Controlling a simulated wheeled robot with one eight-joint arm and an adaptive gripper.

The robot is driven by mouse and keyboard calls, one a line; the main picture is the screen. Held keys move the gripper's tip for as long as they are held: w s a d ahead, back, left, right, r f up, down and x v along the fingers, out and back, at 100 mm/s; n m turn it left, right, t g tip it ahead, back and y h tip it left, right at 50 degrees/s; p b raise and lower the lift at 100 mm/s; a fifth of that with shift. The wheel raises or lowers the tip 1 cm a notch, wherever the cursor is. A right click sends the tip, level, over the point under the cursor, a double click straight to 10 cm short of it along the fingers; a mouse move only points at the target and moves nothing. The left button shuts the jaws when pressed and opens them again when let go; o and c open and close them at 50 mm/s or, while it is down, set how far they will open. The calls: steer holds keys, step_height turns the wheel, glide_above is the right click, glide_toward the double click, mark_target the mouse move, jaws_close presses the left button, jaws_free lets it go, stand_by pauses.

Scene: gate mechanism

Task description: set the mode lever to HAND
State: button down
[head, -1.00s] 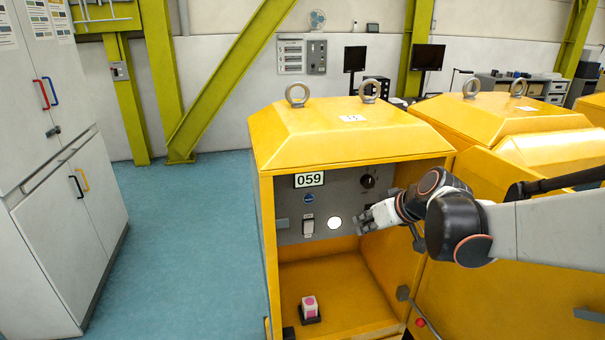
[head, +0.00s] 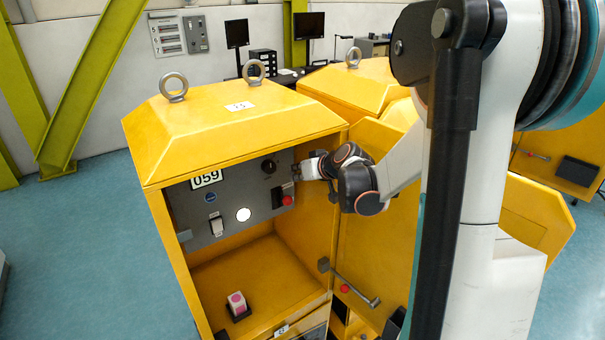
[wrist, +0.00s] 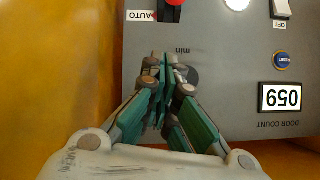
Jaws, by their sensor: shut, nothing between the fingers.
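The mode lever shows its red knob (head: 287,200) at the right side of the grey panel, below the dark rotary knob. In the wrist view the red knob (wrist: 172,13) is cut by the top edge, close to the label AUTO (wrist: 141,16). No HAND label is readable. My gripper (head: 305,169) is above and slightly right of the lever in the head view, apart from it. In the wrist view my gripper (wrist: 168,66) has its fingertips together and empty, in front of the "min" marking and partly over the rotary knob (wrist: 193,76).
The panel also holds a white light (head: 243,214), a rocker switch (head: 217,226), a blue button (wrist: 282,60) and the counter 059 (head: 206,179). The yellow housing (head: 245,143) encloses the panel closely. A pink-topped button block (head: 237,303) stands on its floor.

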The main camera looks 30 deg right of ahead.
mark_target(291, 198)
steer(key=f, duration=0.1)
steer(key=w+f, duration=0.1)
steer(key=f, duration=0.1)
steer(key=w+f, duration=0.1)
steer(key=shift+w+a+f+b, duration=0.25)
steer(key=shift+a+f+b, duration=0.1)
steer(key=shift+f, duration=0.05)
steer(key=shift+s+a+f, duration=0.15)
steer(key=shift+s+f, duration=0.05)
steer(key=shift+f, duration=0.35)
steer(key=shift+s+f, duration=0.1)
steer(key=shift+s+f+t+b, duration=0.2)
steer(key=shift+t+b, duration=0.1)
steer(key=shift+b, duration=0.6)
